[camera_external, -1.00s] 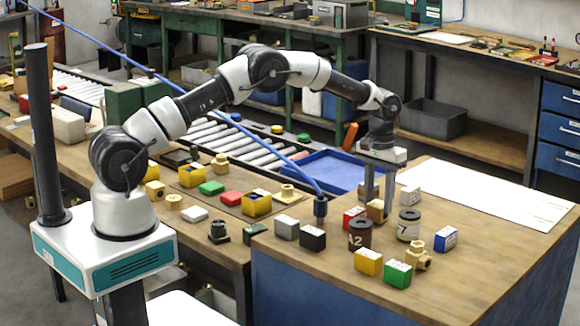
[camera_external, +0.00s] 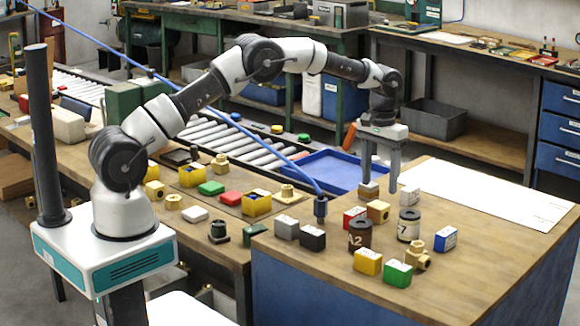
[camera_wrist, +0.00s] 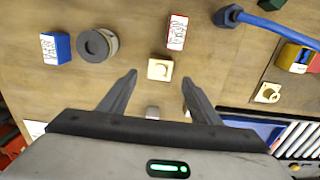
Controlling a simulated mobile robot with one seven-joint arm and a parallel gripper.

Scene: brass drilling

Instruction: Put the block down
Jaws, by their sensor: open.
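The brass-coloured block (camera_external: 378,211) rests on the wooden bench top next to a red-and-white block (camera_external: 355,217). In the wrist view the same brass block (camera_wrist: 160,69) lies flat on the wood, beyond the fingertips and between their lines. My gripper (camera_external: 381,187) is open and empty, raised and clear of the brass block, on its far side. In the wrist view my gripper (camera_wrist: 157,80) shows both fingers spread wide.
A grey can (camera_external: 409,225), a dark can (camera_external: 360,235) and a blue-and-white block (camera_external: 445,239) are nearer the front. A blue hose (camera_wrist: 275,25) runs nearby.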

